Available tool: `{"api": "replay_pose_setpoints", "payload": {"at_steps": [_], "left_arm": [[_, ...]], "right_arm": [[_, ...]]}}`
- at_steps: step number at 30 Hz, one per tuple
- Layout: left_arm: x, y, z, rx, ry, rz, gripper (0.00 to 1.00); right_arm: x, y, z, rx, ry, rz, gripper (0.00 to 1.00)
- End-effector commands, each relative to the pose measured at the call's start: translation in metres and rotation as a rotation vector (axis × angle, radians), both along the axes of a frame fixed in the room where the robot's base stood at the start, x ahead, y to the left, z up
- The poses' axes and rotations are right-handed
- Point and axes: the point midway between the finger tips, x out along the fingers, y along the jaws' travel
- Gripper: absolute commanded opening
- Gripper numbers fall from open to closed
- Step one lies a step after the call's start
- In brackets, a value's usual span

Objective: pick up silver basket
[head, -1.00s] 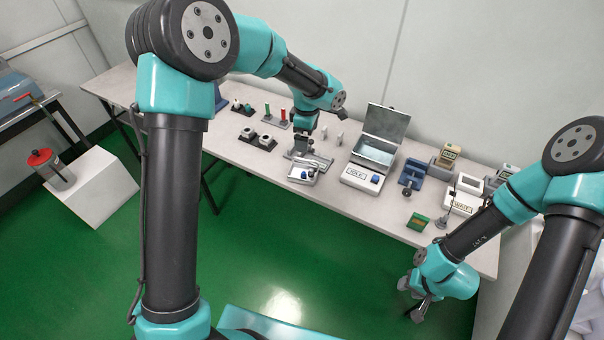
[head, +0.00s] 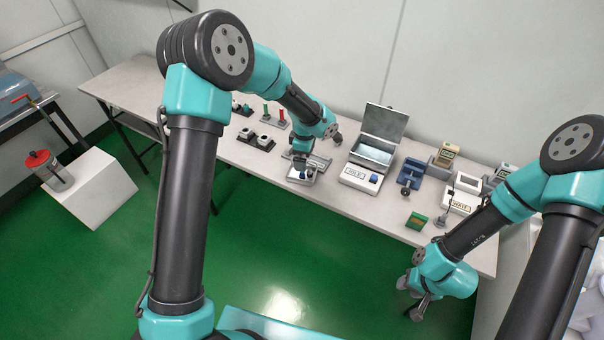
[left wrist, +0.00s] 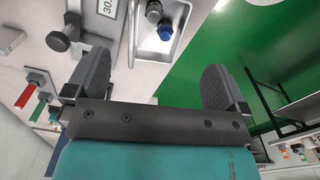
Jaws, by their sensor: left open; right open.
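The silver basket (head: 295,174) is a small shallow metal tray near the front edge of the table, with dark and blue pieces in it. It also shows at the top of the left wrist view (left wrist: 148,46), with a blue knob and a grey knob inside. My left gripper (head: 300,163) is over the back of the basket. In the left wrist view my left gripper (left wrist: 152,80) has its fingers wide apart with nothing between them, and the basket lies beyond them. My right gripper (head: 411,299) is open and empty, off the table's front edge at lower right.
An open-lidded tester (head: 360,177) stands right of the basket. A blue vise-like device (head: 409,177) and a green block (head: 416,221) are farther right. Black sockets (head: 256,140) and red and green sticks (head: 281,117) stand to the left. Green floor lies in front.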

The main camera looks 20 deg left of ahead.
Motion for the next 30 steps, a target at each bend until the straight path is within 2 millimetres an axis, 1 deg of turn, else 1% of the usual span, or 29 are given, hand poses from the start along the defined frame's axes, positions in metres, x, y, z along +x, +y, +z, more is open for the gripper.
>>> {"api": "replay_pose_setpoints", "payload": {"at_steps": [1, 3, 6, 9, 17, 20, 23, 30], "left_arm": [[-0.001, 0.0, -0.01, 0.0, 0.003, -0.001, 1.0], [0.0, 0.0, -0.019, 0.0, 0.002, 0.0, 1.0], [0.0, 0.0, -0.029, 0.0, 0.0, -0.001, 1.0], [0.0, 0.0, -0.032, 0.0, 0.0, 0.0, 1.0], [0.0, 0.0, -0.032, 0.0, -0.001, 0.0, 1.0], [0.0, 0.0, -0.035, 0.0, 0.0, 0.0, 1.0], [0.001, 0.001, -0.045, -0.001, 0.001, 0.0, 1.0], [0.002, 0.002, -0.077, 0.0, 0.002, 0.0, 1.0]], "right_arm": [[0.0, 0.0, 0.0, 0.0, 0.0, 0.0, 0.43], [0.0, 0.0, 0.0, 0.0, 0.0, 0.0, 0.43], [0.0, 0.0, 0.0, 0.0, 0.0, 0.0, 0.43], [0.0, 0.0, 0.0, 0.0, 0.0, 0.0, 0.43], [0.0, 0.0, 0.0, 0.0, 0.0, 0.0, 0.43], [0.0, 0.0, 0.0, 0.0, 0.0, 0.0, 0.43], [0.0, 0.0, 0.0, 0.0, 0.0, 0.0, 0.43], [0.0, 0.0, 0.0, 0.0, 0.0, 0.0, 0.43]]}}
